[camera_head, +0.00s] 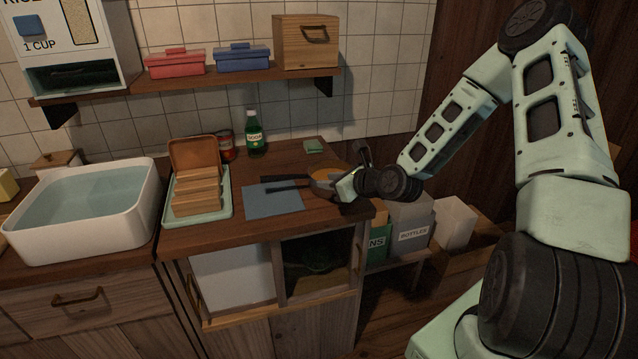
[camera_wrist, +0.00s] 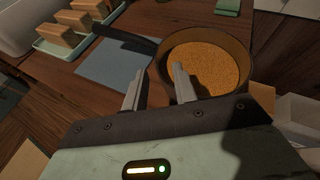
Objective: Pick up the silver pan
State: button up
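A pan (camera_head: 322,176) with a long dark handle and grainy orange-brown contents sits at the right end of the wooden counter. In the wrist view the pan (camera_wrist: 245,80) looks brownish rather than clearly silver, and its handle points to the upper left. My gripper (camera_head: 345,188) is low at the pan's near right side in the head view. In the wrist view my gripper (camera_wrist: 158,82) is open, with one finger outside the pan and the other overlapping its inside. The near rim passes between the fingers; I cannot tell whether they touch it.
A blue-grey mat (camera_head: 272,203) lies under the handle. A pale green tray (camera_head: 224,210) with brown blocks stands left of it. Bins (camera_head: 410,225) stand below the counter's right edge.

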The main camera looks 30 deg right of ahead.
jog(key=x, duration=0.5)
jog(key=shift+d+f, duration=0.15)
jog(key=shift+f, duration=0.1)
grip_shut()
